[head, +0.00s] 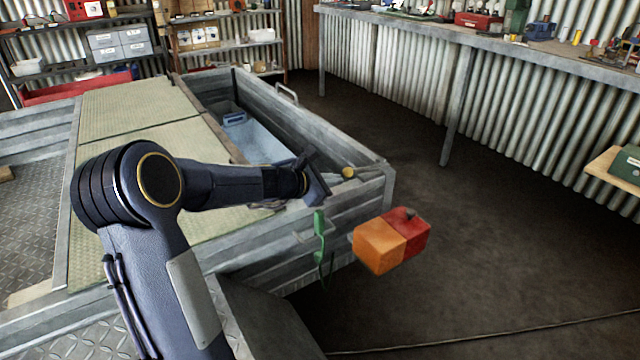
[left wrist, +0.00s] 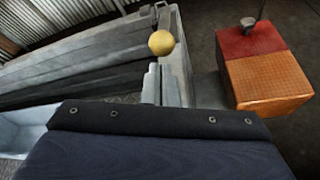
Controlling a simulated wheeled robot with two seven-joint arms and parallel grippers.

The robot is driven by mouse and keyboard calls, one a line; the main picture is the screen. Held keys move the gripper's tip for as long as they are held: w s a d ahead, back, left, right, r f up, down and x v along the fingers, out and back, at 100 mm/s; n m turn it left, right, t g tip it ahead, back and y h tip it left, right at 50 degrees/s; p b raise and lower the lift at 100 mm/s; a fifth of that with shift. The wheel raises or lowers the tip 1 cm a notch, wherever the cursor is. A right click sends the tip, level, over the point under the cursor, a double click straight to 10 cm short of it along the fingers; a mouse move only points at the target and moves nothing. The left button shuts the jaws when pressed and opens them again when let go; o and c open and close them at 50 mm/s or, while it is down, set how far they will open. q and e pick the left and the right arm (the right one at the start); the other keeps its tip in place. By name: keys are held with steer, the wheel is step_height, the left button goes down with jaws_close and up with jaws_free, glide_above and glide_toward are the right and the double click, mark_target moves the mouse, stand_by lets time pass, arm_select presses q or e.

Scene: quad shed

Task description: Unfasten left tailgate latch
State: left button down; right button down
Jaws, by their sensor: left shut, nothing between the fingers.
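A yellow ball knob (head: 347,172) sits at the top of the grey trailer's corner. It also shows in the left wrist view (left wrist: 161,43) on a thin dark stem. A green handle-like piece (head: 319,240) hangs on the trailer's end panel, below my gripper. I cannot tell for certain which of these is the latch. My left gripper (head: 317,183) is shut and empty, just left of the yellow knob and above the end panel's top edge. In the head view it appears apart from the knob. My right gripper is not in view.
An orange and red lamp block (head: 390,240) sticks out right of the green piece; it also shows in the left wrist view (left wrist: 262,70). The trailer's side wall (head: 315,125) runs back from the corner. A long workbench (head: 460,38) stands at the right. The floor between is clear.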

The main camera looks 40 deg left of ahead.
arm_select(q)
steer(key=shift+x, duration=0.95)
